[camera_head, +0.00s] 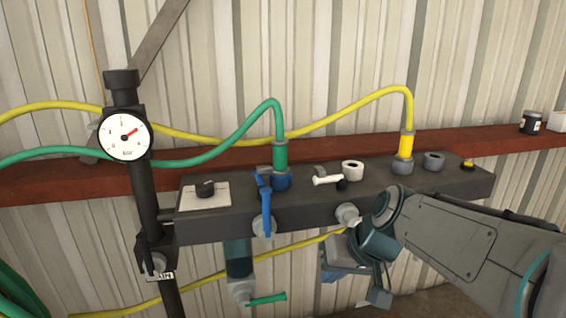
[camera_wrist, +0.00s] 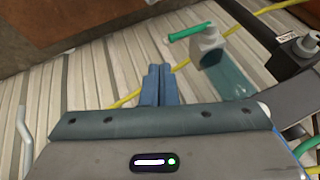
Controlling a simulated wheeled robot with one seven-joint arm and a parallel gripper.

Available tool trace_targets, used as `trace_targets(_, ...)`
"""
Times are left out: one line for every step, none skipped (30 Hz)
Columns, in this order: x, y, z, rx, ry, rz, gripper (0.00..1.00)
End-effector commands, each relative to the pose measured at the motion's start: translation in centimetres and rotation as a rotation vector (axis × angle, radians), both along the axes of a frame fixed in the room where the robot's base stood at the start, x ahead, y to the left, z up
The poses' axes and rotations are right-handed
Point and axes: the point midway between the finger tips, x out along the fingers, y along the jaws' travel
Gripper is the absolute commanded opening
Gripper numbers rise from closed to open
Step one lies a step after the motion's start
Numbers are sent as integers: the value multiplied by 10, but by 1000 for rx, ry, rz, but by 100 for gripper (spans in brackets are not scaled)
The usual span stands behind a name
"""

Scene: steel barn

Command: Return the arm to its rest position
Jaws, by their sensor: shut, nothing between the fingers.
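My arm comes in from the lower right in the camera_head view, and its wrist hangs just below and in front of the dark manifold block (camera_head: 330,205). My gripper (camera_wrist: 158,70) shows in the wrist view with its two blue fingers together and nothing between them. In the camera_head view the gripper is partly hidden behind my wrist, so its distance from the block is hard to tell.
The block carries a blue lever valve (camera_head: 264,200), a white-handled valve (camera_head: 328,180), a green hose plug (camera_head: 280,158) and a yellow hose plug (camera_head: 406,146). A filter bowl (camera_head: 239,260) hangs below, with a green drain lever (camera_head: 266,299). A gauge (camera_head: 125,137) stands left on a black pipe.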

Motion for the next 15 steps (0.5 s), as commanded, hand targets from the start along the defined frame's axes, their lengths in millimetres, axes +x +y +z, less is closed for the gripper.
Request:
trace_targets(-6, -2, 26, -13, 9, -5, 0)
trace_targets(-10, -3, 31, -22, 17, -9, 0)
trace_targets(-14, -4, 39, -34, 24, -13, 0)
trace_targets(-18, -6, 45, -44, 29, -17, 0)
trace_targets(-21, -7, 51, -52, 36, -20, 0)
trace_targets(-26, -8, 58, -66, 43, -24, 0)
trace_targets(-29, -9, 64, -74, 49, -29, 0)
trace_targets(-33, -11, 70, -84, 55, -32, 0)
trace_targets(-37, -12, 78, -96, 62, -38, 0)
trace_targets(-40, -13, 84, -107, 68, -41, 0)
trace_targets(-44, -14, 89, -118, 72, -44, 0)
trace_targets(-48, -16, 97, -130, 80, -49, 0)
trace_targets(-51, -18, 103, -140, 83, -54, 0)
trace_targets(-55, -19, 109, -150, 89, -59, 0)
trace_targets(-59, -21, 117, -166, 95, -63, 0)
